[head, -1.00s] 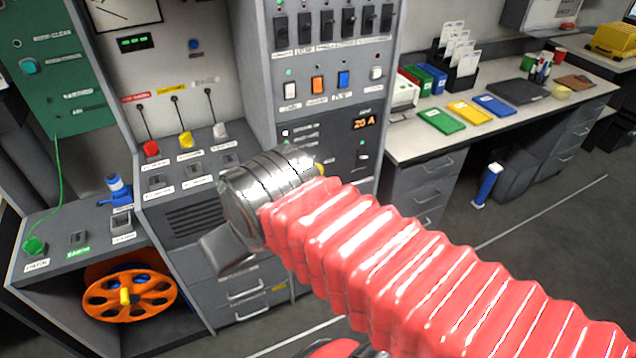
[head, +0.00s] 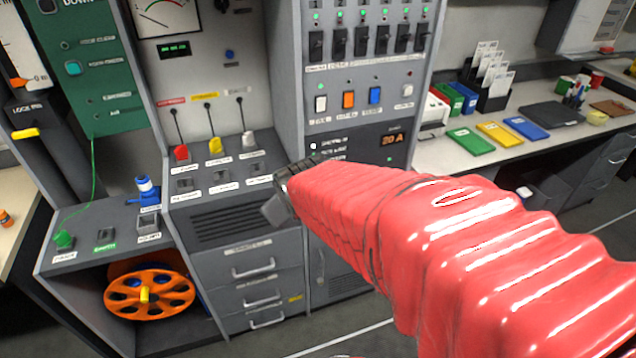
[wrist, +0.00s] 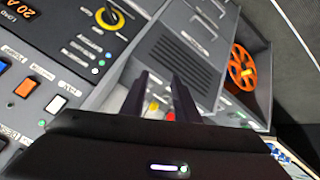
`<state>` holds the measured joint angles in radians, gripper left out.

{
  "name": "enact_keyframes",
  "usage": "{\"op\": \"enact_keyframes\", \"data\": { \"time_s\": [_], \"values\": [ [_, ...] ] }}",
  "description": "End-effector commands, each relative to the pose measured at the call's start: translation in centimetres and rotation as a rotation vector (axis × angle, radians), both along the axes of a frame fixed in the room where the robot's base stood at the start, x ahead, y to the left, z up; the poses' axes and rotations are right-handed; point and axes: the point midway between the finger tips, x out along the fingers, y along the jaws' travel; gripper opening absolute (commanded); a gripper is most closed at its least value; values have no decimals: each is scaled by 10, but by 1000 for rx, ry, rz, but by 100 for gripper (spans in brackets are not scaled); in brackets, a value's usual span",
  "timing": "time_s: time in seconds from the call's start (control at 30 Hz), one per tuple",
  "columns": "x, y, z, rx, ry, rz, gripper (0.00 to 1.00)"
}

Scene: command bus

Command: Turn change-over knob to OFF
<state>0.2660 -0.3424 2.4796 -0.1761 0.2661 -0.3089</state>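In the head view my arm hides that spot. My gripper (head: 274,210) is in front of the grey cabinet in the head view. In the wrist view its two dark fingers (wrist: 160,82) are apart with nothing held between them, and the knob lies beyond them to the upper left, untouched.
Red, yellow and white levers (head: 214,147) stand on the sloping console left of my gripper. White, orange and blue rocker switches (head: 348,99) sit above the 20 A display (head: 392,139). An orange reel (head: 149,297) is low at left. A desk (head: 470,158) stands at right.

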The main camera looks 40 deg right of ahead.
Motion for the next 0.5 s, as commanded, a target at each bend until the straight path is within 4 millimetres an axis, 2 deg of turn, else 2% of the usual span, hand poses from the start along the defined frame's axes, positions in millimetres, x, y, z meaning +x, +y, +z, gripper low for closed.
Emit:
{"op": "enact_keyframes", "data": {
  "time_s": [0.03,0.2,0.5],
  "values": [
    [8,-12,-9,-25,-3,9,28],
    [32,-47,-28,-118,-41,58,28],
    [60,-101,-68,-260,-104,160,28]
  ]
}}
